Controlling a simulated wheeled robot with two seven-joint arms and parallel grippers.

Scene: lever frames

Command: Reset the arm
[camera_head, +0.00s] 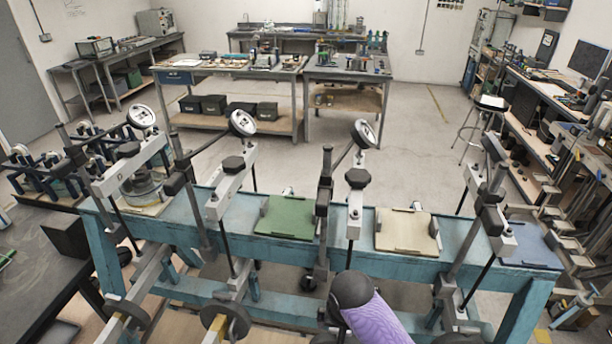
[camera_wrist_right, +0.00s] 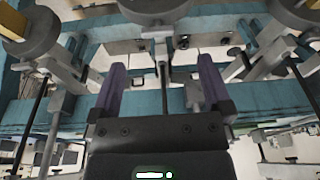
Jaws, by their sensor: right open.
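A teal bench frame (camera_head: 160,220) carries several lever frames across the middle of the head view. Their pale beams, such as the one at left of centre (camera_head: 232,187), have dark knobs, and some have round dial gauges (camera_head: 243,123). Round dark weights (camera_head: 226,321) hang low at the front. My right gripper (camera_wrist_right: 163,78) shows in the right wrist view with its two purple fingers apart and nothing between them. Behind the fingers are a teal rail (camera_wrist_right: 270,100) and thin rods. In the head view a purple arm link rises at the bottom. My left gripper is out of view.
Green (camera_head: 286,217), cream (camera_head: 405,231) and blue (camera_head: 530,246) plates lie on the bench between the lever frames. A dark table (camera_head: 40,275) stands at left and a cluttered workbench (camera_head: 560,115) at right. Open floor (camera_head: 400,150) lies behind the bench.

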